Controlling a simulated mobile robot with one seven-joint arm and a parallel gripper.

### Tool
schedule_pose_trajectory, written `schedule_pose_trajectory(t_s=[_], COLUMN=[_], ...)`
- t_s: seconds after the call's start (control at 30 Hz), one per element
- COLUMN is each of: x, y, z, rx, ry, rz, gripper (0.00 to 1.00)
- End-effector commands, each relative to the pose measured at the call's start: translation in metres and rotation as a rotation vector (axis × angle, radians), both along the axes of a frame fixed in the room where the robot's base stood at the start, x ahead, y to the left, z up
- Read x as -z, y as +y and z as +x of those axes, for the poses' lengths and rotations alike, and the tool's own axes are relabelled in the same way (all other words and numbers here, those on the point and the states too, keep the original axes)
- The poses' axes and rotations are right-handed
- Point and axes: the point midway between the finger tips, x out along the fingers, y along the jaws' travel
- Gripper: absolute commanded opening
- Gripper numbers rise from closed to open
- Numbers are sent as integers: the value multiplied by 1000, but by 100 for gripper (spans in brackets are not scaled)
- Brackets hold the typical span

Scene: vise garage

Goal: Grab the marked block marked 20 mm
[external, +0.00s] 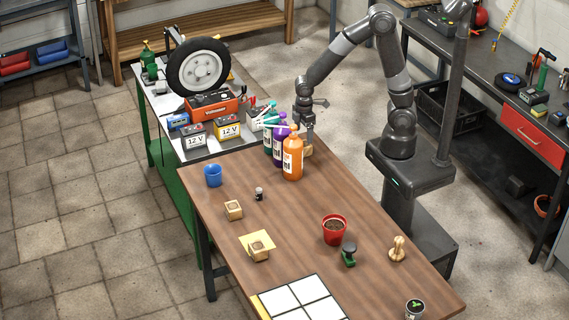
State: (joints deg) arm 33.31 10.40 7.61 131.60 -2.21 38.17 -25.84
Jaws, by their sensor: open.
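My gripper (309,138) points down at the far end of the wooden table (290,215), just behind the orange bottle. It is open. A pale wooden block (308,150) shows right below or between its fingers, partly hidden by the orange bottle; I cannot tell whether they touch. Another wooden block (233,209) sits near the left edge of the table. A third block (259,246) sits at a yellow sheet (247,239) farther forward. The markings are too small to read, so I cannot tell which block is the 20 mm one.
Orange (292,160), purple (281,148) and teal bottles (267,138) stand close beside my gripper. A blue cup (213,175), red pot (334,230), green-based stamp (348,255), wooden piece (397,249) and white tiled panel (300,298) are also on the table. Its middle is mostly clear.

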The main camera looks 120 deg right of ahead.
Motion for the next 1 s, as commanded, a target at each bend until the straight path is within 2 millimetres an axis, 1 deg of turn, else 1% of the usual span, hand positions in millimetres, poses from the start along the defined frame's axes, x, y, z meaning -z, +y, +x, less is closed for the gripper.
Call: schedule_pose_trajectory(t_s=[0.03,0.1,0.37,0.5,0.63,0.8,1.0], x=[8,16,34,54,69,77,77], y=[0,0,1,3,3,3,3], z=[0,0,-1,-2,-2,-2,-1], rx=[0,1,0,1,0,1,1], ry=[3,2,2,3,2,-1,-2], rz=[2,1,1,2,1,0,-1], gripper=[80,80,80,80,80,80,80])
